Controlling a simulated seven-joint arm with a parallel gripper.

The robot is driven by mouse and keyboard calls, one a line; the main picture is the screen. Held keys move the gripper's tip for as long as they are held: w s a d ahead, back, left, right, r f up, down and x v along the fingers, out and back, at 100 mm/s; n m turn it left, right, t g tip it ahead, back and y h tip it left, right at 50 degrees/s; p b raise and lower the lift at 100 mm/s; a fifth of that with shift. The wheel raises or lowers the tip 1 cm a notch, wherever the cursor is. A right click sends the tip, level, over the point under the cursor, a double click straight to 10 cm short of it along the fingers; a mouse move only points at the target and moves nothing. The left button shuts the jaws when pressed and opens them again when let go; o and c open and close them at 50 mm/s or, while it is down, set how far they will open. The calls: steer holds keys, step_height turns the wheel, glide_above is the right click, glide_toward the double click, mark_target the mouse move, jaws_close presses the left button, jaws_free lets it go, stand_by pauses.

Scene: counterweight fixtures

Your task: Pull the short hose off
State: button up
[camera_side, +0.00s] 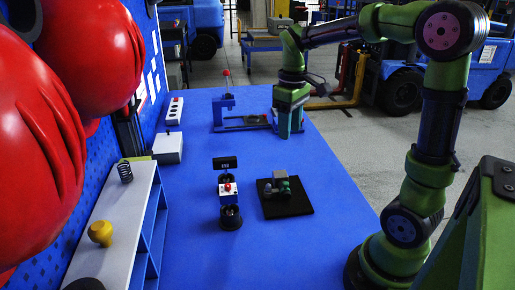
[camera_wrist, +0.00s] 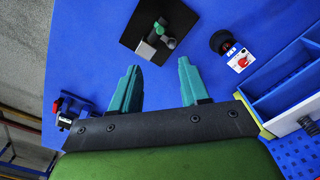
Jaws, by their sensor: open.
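A black square plate (camera_side: 298,207) lies on the blue table and carries a small fitting assembly (camera_side: 280,182) of grey and green parts. In the wrist view the plate (camera_wrist: 185,18) is near the top, with a green part, a short grey cylinder (camera_wrist: 169,43) and a pale block (camera_wrist: 146,50) on it. I cannot tell for certain which part is the short hose. My gripper (camera_side: 290,134) points down over the far part of the table, behind and apart from the plate. In the wrist view my gripper (camera_wrist: 160,65) has its teal fingers wide apart with nothing between them.
A dark round stand with a white box and red button (camera_side: 228,190) is left of the plate. A blue fixture (camera_side: 222,115) stands beside my gripper at the back. A white-topped shelf (camera_side: 115,225) with a spring and yellow knob lines the left. The table front is clear.

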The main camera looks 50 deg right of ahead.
mark_target(286, 183)
step_height(286, 183, down, 17)
steer(key=shift+r, duration=0.2)
steer(key=shift+c, duration=0.3)
jaws_close()
